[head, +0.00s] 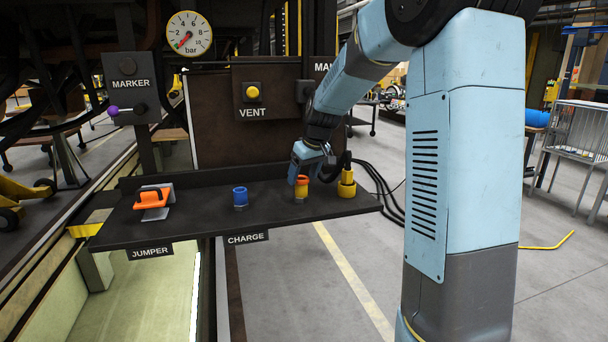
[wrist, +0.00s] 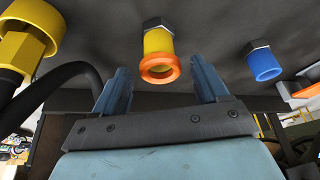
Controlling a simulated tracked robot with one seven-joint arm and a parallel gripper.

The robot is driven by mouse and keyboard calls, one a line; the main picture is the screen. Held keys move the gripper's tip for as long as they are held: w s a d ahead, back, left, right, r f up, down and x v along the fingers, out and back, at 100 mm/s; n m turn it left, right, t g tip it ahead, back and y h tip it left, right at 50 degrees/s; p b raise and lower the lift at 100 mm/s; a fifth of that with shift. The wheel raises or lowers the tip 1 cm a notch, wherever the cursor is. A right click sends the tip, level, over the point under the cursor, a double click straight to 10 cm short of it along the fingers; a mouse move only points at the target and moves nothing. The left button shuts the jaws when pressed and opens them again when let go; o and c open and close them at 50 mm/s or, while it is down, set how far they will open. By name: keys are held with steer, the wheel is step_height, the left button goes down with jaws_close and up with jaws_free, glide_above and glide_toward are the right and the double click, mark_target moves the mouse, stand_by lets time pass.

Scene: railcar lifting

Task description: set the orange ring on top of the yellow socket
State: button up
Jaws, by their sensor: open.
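The yellow socket (head: 301,191) stands upright on the dark shelf, with the orange ring (head: 302,179) at its top end. In the wrist view the orange ring (wrist: 160,68) sits on the free end of the yellow socket (wrist: 158,41), around its mouth, with no clear gap or tilt. My gripper (wrist: 162,84) is open, with one finger on each side of the ring and visible space between them and it. In the head view my gripper (head: 300,174) is just above and beside the ring and partly covers it.
A blue socket (head: 240,196) and an orange-handled jumper plug (head: 152,198) stand left on the shelf (head: 200,220). A larger yellow fitting (head: 346,184) with a black hose stands close on the right. The VENT panel (head: 252,93) and a gauge (head: 188,34) are behind.

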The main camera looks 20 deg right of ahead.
steer(key=v, duration=1.1)
steer(key=s+a+r+m+h, duration=0.1)
steer(key=s, duration=0.7)
steer(key=s+a+r+m, duration=0.1)
steer(key=s+a, duration=0.1)
steer(key=s, duration=0.7)
steer(key=s+f+m, duration=0.1)
steer(key=s+f, duration=0.2)
steer(key=s, duration=0.4)
steer(key=s+f+m+t, duration=0.1)
steer(key=s+f, duration=0.2)
steer(key=s, duration=0.5)
steer(key=shift+d+h, duration=0.4)
steer(key=shift+s, duration=0.15)
